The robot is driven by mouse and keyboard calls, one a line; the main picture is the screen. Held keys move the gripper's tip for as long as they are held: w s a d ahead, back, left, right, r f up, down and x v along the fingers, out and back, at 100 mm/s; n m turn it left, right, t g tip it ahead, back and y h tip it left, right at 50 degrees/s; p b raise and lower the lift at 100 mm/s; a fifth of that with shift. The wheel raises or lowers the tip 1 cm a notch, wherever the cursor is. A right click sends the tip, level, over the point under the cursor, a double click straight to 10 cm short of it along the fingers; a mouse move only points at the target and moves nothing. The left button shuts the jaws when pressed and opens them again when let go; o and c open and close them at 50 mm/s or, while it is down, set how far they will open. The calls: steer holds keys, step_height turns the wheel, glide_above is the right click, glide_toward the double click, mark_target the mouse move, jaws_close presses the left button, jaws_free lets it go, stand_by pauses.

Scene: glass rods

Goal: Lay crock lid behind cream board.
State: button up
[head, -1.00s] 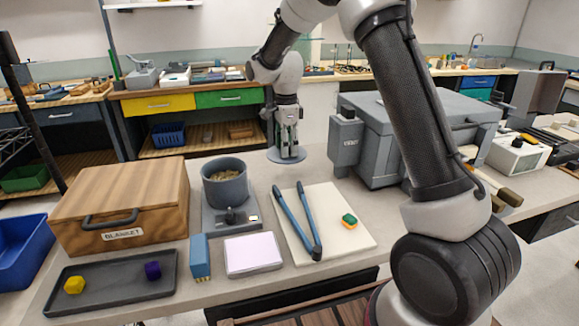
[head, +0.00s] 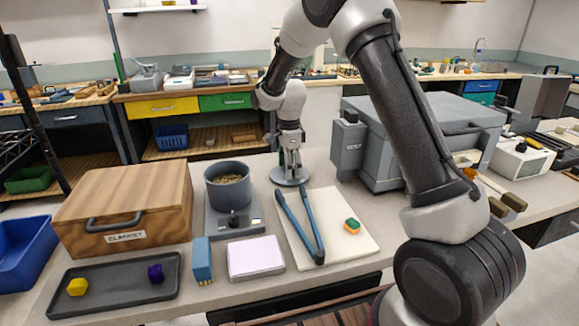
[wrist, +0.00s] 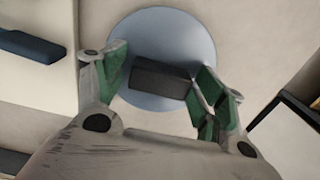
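The crock lid (head: 280,178) is a flat blue-grey disc at or just above the bench, close behind the cream board's back edge. I cannot tell whether it touches the bench. In the wrist view the lid (wrist: 160,22) shows a dark block knob between my fingers.
Left of the board, a grey crock (head: 227,190) stands open on a scale (head: 232,230). A grey chest (head: 410,140) stands at the back right. A wooden box (head: 125,210) and dark tray (head: 120,297) fill the left.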

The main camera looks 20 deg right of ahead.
step_height(320, 180, up, 12)
steer(key=s+d+r+n+t, duration=0.1)
steer(key=s+d+r+n, duration=0.2)
steer(key=s+d+r, duration=0.3)
steer(key=s+d+r+n+t, duration=0.1)
steer(key=s+d+r+n, duration=0.15)
steer(key=s, duration=0.35)
steer(key=s+d+r+n, duration=0.1)
steer(key=s+r+n, duration=0.2)
steer(key=s+r, duration=0.15)
steer(key=s+d+f+n+t, duration=0.1)
steer(key=s+n, duration=0.3)
steer(key=s, duration=0.6)
steer(key=s+d+f+n+t, duration=0.1)
steer(key=s+d+n, duration=0.3)
steer(key=s, duration=0.6)
steer(key=shift+s+f+n, duration=0.2)
steer(key=shift+s+n, duration=0.1)
steer(key=shift+n, duration=0.45)
